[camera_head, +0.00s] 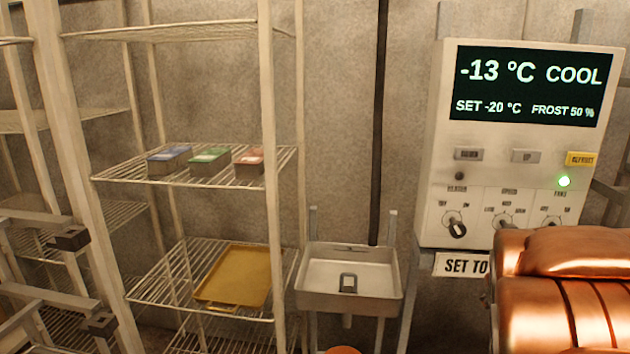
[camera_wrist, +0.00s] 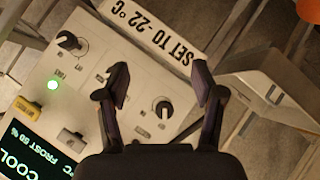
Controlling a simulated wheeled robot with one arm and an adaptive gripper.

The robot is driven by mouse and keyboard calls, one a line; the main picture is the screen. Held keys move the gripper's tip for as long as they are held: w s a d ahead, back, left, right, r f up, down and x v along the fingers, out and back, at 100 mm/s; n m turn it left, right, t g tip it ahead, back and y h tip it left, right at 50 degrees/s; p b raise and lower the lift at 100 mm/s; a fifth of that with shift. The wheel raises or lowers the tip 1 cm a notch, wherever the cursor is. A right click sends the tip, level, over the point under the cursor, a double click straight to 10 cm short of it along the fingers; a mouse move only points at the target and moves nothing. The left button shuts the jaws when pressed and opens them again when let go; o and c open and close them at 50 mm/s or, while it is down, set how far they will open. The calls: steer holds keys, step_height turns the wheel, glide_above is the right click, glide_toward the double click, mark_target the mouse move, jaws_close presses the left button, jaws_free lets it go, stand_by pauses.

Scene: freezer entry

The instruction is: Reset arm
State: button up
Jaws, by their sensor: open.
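My gripper (camera_wrist: 160,88) is open and empty in the wrist view, its two dark fingers spread in front of the white control panel (camera_wrist: 60,105). A knob on the panel (camera_wrist: 163,108) shows between the fingers, and I cannot tell whether they touch anything. In the head view the panel (camera_head: 440,160) stands at the right. Its screen (camera_head: 525,87) reads -13 °C, COOL, SET -20 °C, FROST 50 %. A green lamp (camera_head: 564,181) is lit. My orange arm covers the panel's lower right, and the gripper itself is not seen there.
A sign (camera_wrist: 160,30) reads SET TO -22 °C. A small white basin (camera_head: 349,276) stands left of the panel. A wire rack (camera_head: 115,180) at the left holds blue, green and red containers (camera_head: 209,160) and a yellow tray (camera_head: 234,277). A dark vertical pipe (camera_head: 379,120) runs down the wall.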

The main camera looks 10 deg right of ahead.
steer(key=s+a+f+g+y+p, duration=0.1)
steer(key=s+a+f+g+y, duration=0.1)
steer(key=s+a, duration=0.3)
steer(key=s+a+f+m+g+y+p, duration=0.1)
steer(key=s+a, duration=0.5)
steer(key=a, duration=0.8)
steer(key=f+g+y, duration=0.1)
steer(key=g, duration=0.1)
steer(key=shift+s+f+m+g+y, duration=0.15)
steer(key=shift+f+m+g+y, duration=0.15)
steer(key=shift+f+y, duration=0.1)
steer(key=s+a+g+y, duration=0.1)
steer(key=s+a, duration=0.2)
steer(key=s, duration=0.1)
steer(key=s+a+g+y+p, duration=0.1)
steer(key=s+a+g, duration=0.1)
steer(key=s+a, duration=0.2)
steer(key=s+a+g, duration=0.1)
steer(key=s+a, duration=0.3)
steer(key=s, duration=0.1)
steer(key=shift+a+r+n+y, duration=0.2)
steer(key=shift+r+n+y, duration=0.05)
steer(key=shift+n+y, duration=0.15)
steer(key=shift+c, duration=0.3)
